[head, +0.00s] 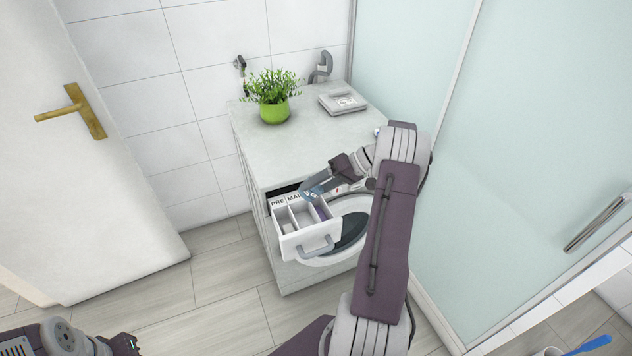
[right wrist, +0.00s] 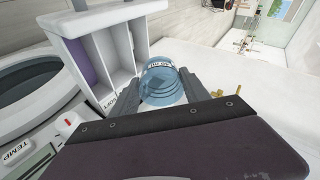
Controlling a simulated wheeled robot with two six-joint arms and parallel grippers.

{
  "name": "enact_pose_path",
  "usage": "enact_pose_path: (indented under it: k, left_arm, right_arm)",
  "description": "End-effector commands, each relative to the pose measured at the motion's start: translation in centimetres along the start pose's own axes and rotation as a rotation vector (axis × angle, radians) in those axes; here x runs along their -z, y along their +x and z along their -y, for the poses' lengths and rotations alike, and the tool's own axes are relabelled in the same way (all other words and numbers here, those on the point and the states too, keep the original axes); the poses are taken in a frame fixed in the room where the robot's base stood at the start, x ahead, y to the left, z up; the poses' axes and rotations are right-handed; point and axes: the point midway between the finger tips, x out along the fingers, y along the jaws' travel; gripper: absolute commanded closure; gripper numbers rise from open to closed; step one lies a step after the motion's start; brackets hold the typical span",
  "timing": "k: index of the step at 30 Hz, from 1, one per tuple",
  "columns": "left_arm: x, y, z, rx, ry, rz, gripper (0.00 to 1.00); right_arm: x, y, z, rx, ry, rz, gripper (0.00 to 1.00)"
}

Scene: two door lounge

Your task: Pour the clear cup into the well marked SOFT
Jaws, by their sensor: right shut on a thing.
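The clear, bluish cup (right wrist: 163,86) carries a printed label and sits between the fingers of my right gripper (right wrist: 166,92), which is shut on it. In the head view my right gripper (head: 318,191) is over the back of the open white detergent drawer (head: 291,246). The drawer has several narrow wells; labels PRE and MAIN show at their back edge. In the right wrist view the drawer (right wrist: 75,22) is just left of the cup, and a partly covered label, seemingly SOFT (right wrist: 108,103), is near my finger. The cup's tilt and contents are unclear. My left gripper (head: 124,345) is only partly in view.
The drawer belongs to a washing machine (head: 262,157) with a round door. A green potted plant (head: 273,95) and folded grey cloth (head: 343,103) stand on its top. A frosted glass panel (head: 530,150) is at the right, a white door (head: 80,190) at the left. Floor between is clear.

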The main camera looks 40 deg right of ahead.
Motion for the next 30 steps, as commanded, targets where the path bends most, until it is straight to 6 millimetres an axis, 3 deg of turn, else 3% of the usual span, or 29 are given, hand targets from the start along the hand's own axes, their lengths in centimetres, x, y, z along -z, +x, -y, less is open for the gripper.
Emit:
enact_pose_path:
  k: [5, 8, 11, 16, 21, 25, 30]
  left_arm:
    - [-0.1, 1.0, 0.0, 0.0, 0.0, 0.0, 1.0]
    - [0.0, 0.4, 0.0, 0.0, 0.0, 0.0, 1.0]
    - [0.2, -1.9, 0.0, 0.0, 0.0, 0.0, 1.0]
    - [0.8, -7.6, -0.1, 0.0, 0.0, -0.001, 1.0]
    - [1.2, -11.6, -0.2, 0.0, 0.0, -0.001, 1.0]
    - [1.4, -13.3, -0.3, 0.0, 0.0, 0.0, 1.0]
    - [1.4, -13.9, -0.3, 0.0, 0.0, 0.0, 1.0]
  right_arm:
    - [-0.4, 2.4, 1.6, -0.21, -0.07, 0.046, 0.84]
    - [-0.7, 4.0, 3.1, -0.381, -0.122, 0.084, 0.84]
    - [-0.8, 5.1, 4.5, -0.534, -0.164, 0.117, 0.84]
    - [-1.0, 6.5, 6.0, -0.72, -0.212, 0.156, 0.84]
    - [-1.0, 7.2, 5.6, -0.784, -0.216, 0.165, 0.84]
    - [-1.2, 7.8, 5.5, -0.814, -0.226, 0.166, 0.84]
    - [-1.4, 8.2, 5.1, -0.83, -0.235, 0.165, 0.84]
